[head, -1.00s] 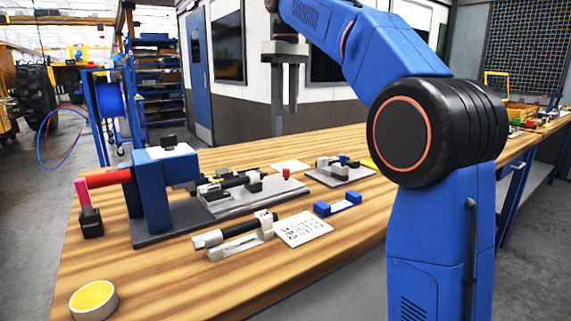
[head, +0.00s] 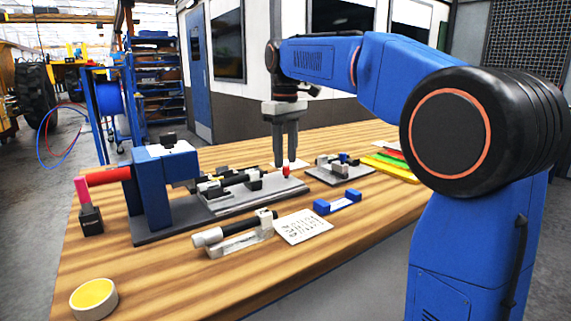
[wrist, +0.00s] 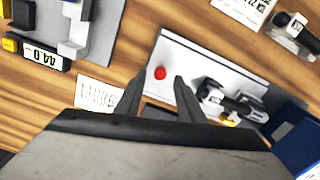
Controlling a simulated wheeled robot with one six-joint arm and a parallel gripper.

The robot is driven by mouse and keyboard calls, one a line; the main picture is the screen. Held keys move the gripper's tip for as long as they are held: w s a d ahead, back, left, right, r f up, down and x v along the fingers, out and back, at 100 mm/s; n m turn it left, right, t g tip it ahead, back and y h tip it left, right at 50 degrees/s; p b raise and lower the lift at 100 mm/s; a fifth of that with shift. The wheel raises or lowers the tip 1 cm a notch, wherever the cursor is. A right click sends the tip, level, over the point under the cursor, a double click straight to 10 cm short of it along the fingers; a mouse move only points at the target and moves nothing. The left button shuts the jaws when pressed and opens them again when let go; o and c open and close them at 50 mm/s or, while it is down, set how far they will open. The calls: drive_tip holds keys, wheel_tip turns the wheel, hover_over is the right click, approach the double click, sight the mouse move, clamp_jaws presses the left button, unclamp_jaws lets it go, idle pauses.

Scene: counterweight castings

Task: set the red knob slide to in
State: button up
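The red knob (head: 286,168) stands up at the right end of a grey slide plate (head: 262,195) on the workbench. In the wrist view the red knob (wrist: 160,73) shows as a small red disc near the left end of the pale plate (wrist: 190,60). My gripper (head: 286,160) points straight down over that end of the plate, with its fingertips close to the knob. In the wrist view my gripper (wrist: 156,80) has its two fingers apart, with the knob between or just beyond the tips. I cannot tell whether either finger touches it.
A blue press with a red handle (head: 110,178) stands left of the plate. A small grey fixture (head: 340,172) sits close on the right. A black-handled clamp (head: 238,232), a printed card (head: 303,227) and a yellow tape roll (head: 93,298) lie in front.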

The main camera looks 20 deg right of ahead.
sight(252, 183)
drive_tip(key=shift+f, duration=1.35)
clamp_jaws()
drive_tip(key=shift+s+a, duration=0.4)
drive_tip(key=shift+a, duration=0.85)
drive_tip(key=shift+s+a, duration=0.4)
drive_tip(key=shift+a, duration=0.85)
drive_tip(key=shift+s+a, duration=0.4)
drive_tip(key=shift+a, duration=0.85)
unclamp_jaws()
drive_tip(key=shift+a, duration=0.15)
